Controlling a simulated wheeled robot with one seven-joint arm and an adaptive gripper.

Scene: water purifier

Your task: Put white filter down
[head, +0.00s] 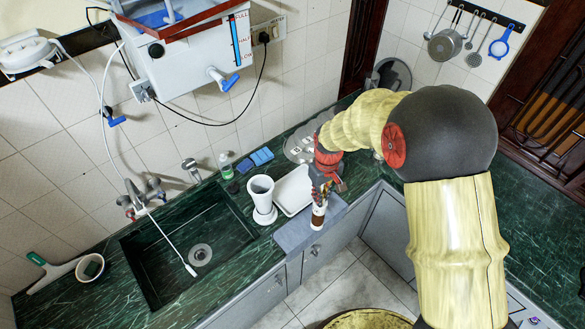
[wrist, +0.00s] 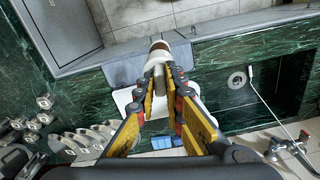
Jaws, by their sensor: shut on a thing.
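The white filter (head: 318,219) is a small cylinder with a white end and a brown band. My gripper (head: 322,190) is shut on it and holds it over the grey mat (head: 292,236) near the counter's front edge. The fingers and arm hide part of the filter. I cannot tell whether its lower end touches the mat.
A white cup-shaped container (head: 262,193) stands between the sink (head: 185,250) and a white tray (head: 291,192). A soap bottle (head: 225,165) and blue sponges (head: 256,158) sit by the wall. The purifier box (head: 190,58) hangs above.

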